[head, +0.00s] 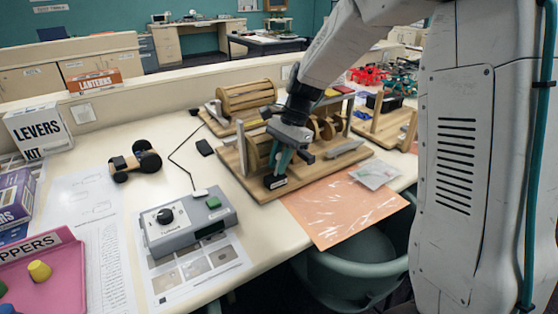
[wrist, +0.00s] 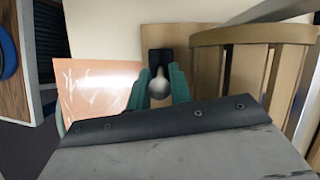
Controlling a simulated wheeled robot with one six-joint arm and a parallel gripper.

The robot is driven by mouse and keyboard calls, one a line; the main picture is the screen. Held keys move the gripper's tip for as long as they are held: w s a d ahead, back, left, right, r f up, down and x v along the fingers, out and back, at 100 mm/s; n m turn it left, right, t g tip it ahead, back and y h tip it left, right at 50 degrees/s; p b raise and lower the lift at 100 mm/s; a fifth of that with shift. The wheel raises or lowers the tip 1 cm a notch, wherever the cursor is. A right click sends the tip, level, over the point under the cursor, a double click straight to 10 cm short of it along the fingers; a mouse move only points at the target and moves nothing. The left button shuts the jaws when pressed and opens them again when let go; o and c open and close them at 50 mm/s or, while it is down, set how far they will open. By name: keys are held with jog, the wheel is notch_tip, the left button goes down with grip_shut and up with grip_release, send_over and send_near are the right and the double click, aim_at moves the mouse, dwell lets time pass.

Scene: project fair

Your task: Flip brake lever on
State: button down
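My gripper (head: 279,170) is low over a wooden board (head: 330,176) that carries a mechanism, beside its slatted wooden drum (head: 256,148). In the wrist view, its two teal fingers (wrist: 159,85) stand apart, one on each side of a pale rounded knob (wrist: 159,87). The knob is in front of a black block (wrist: 160,60), and looks like the end of a lever. I cannot tell whether the fingers press on it. A slatted wooden drum also shows close on the right of the wrist view (wrist: 245,62). No readable brake label shows.
A grey control box (head: 188,222) with a black dial and green button stands at the front. An orange sheet (head: 335,207) lies at the board's front edge. A second wooden drum (head: 246,96) stands behind. A teal chair (head: 360,265) is below the table edge.

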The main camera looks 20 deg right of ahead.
jog(key=shift+w+d+y, duration=0.1)
jog(key=shift+d+y, duration=0.1)
jog(key=shift+y, duration=0.3)
jog(key=c, duration=1.6)
grip_release()
jog(key=v, duration=0.7)
jog(key=shift+d+r, duration=0.15)
jog(key=shift+r, duration=0.2)
